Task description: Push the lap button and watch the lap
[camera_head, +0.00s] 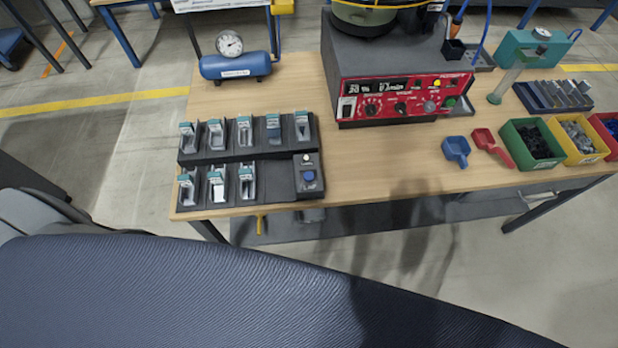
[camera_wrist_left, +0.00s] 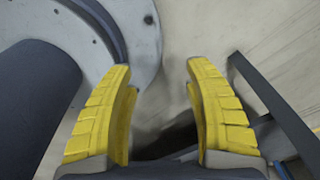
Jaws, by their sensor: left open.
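A small black box with a blue round button (camera_head: 309,176) and a small pale knob above it sits at the right end of the front row of black holders. No lap label is readable, so I cannot tell which button is the lap one. My left gripper (camera_wrist_left: 160,66) has its yellow fingers apart and empty above the floor in the left wrist view. Neither gripper shows in the head view.
The wooden table (camera_head: 370,160) has clear room at its front middle. Black holders (camera_head: 245,140) with small clear packs stand at left, a blue tank (camera_head: 236,65) behind them. A blue scoop (camera_head: 456,150), red scoop (camera_head: 490,146) and green bin (camera_head: 532,143) are at right.

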